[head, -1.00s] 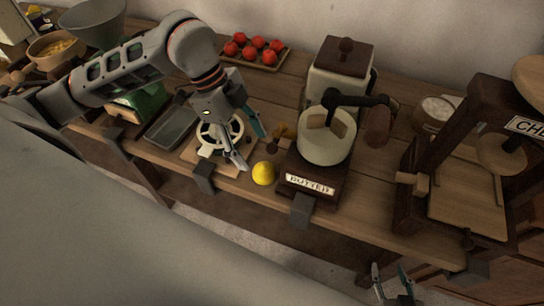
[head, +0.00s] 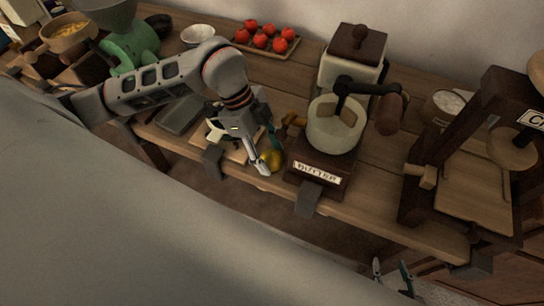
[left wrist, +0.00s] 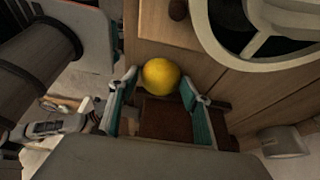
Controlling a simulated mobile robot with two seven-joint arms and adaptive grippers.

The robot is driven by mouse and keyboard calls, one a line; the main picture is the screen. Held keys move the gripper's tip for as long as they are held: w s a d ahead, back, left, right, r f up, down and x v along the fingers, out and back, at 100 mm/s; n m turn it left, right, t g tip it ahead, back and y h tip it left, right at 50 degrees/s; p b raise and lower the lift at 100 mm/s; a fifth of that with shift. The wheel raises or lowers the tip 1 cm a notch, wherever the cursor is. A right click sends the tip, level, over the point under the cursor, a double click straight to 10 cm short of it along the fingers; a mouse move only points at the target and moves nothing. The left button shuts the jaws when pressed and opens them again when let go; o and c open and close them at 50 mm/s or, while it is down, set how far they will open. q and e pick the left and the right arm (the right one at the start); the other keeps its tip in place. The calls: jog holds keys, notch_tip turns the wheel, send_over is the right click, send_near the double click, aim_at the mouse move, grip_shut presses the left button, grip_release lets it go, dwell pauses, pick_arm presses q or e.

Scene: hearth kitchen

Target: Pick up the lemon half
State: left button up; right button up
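In the left wrist view the lemon half (left wrist: 161,76) lies between the tips of the two teal-lined fingers. My left gripper (left wrist: 160,87) is open around it, with the fingers well apart. In the head view my left gripper (head: 266,152) reaches down at the lemon half and partly covers it. My right gripper (head: 393,278) is at the bottom edge, below the counter, with its fingers apart and empty.
The churn's labelled box (head: 318,172) stands close to the right of the lemon half. A dark press (head: 487,170) stands right.

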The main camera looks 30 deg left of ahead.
pick_arm(q)
jog(key=c, duration=0.5)
jog(key=shift+c, duration=0.3)
